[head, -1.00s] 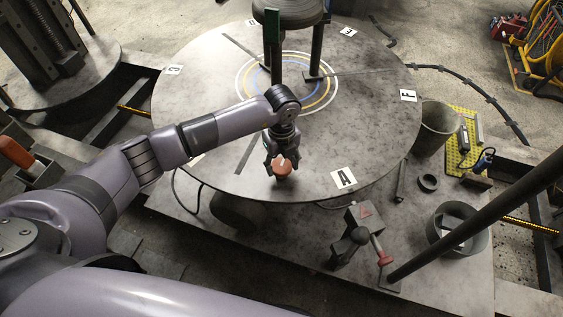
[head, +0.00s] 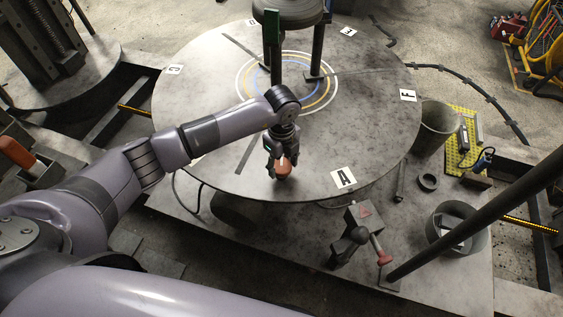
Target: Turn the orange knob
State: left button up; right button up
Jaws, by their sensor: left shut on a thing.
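The orange knob (head: 283,168) is near the front edge of the round grey table (head: 215,120), left of the label A. My left gripper (head: 281,160) reaches down over the knob from above and is shut on it. The fingers hide part of the knob, and its base is hard to see. My right gripper does not show in the head view.
A post with a round top (head: 287,12) stands at the table's middle. A metal bucket (head: 434,128) and a yellow mat (head: 463,150) are to the right. A red-handled lever (head: 383,258) and a dark slanting pole (head: 470,222) stand at the front right.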

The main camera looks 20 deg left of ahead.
aim_at(282, 165)
pick_arm(q)
jog(key=o, duration=1.2)
jog(key=shift+c, duration=0.2)
notch_tip(282, 165, up, 12)
